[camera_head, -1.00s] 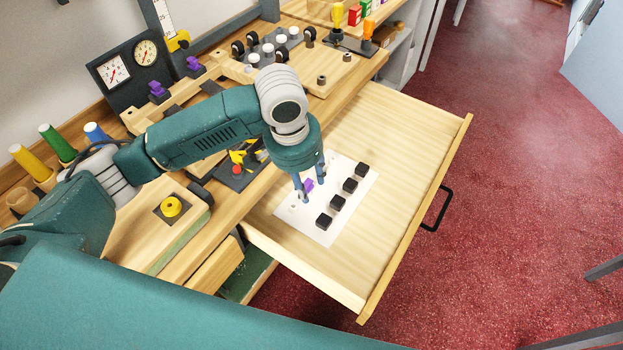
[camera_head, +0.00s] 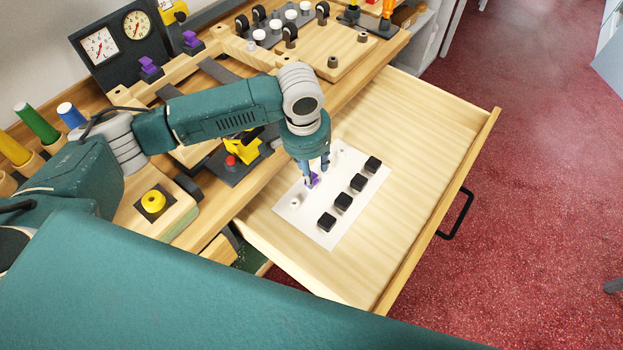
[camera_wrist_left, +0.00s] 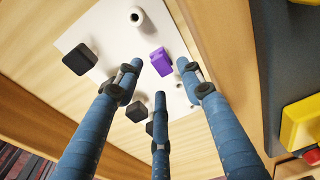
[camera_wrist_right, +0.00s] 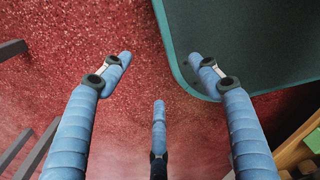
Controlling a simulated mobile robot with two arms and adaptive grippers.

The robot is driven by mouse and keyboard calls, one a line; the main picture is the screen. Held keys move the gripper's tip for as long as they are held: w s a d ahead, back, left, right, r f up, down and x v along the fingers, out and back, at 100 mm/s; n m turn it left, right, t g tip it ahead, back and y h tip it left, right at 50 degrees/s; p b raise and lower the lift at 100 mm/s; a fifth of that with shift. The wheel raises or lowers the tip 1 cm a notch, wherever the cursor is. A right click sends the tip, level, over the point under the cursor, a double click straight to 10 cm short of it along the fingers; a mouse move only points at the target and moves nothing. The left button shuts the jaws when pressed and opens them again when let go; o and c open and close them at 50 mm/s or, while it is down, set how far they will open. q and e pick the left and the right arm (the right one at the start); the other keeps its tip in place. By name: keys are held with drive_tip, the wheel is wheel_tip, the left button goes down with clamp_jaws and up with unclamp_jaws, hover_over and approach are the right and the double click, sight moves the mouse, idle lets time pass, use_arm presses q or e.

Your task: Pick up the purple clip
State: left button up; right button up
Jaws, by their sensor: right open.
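The purple clip (camera_head: 313,181) sits on a white mat (camera_head: 325,232) inside the open wooden drawer. In the left wrist view the purple clip (camera_wrist_left: 159,61) is a small purple block between the fingertips. My left gripper (camera_head: 317,172) points down at it from above, with its fingers partly hiding it in the head view. In the left wrist view the left gripper (camera_wrist_left: 160,72) is open, its fingers spread around the clip with gaps showing. My right gripper (camera_wrist_right: 159,63) is open and empty above the red floor, seen only in the right wrist view.
Several black blocks (camera_head: 343,201) stand in a row on the mat's right side, and a white peg (camera_head: 294,203) stands near its left edge. Other purple pieces (camera_head: 148,66) sit on the counter behind. The drawer floor (camera_head: 420,125) is bare at the back right.

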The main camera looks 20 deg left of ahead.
use_arm(q)
wheel_tip(320, 180, down, 4)
drive_tip(key=shift+w+d+r, duration=0.1)
drive_tip(key=shift+w+r, duration=0.05)
drive_tip(key=shift+r, duration=0.1)
drive_tip(key=shift+f, duration=0.15)
drive_tip(key=c, duration=0.6)
use_arm(e)
drive_tip(key=shift+w+d+r, duration=0.15)
drive_tip(key=shift+r, duration=0.1)
drive_tip(key=shift+w, duration=0.15)
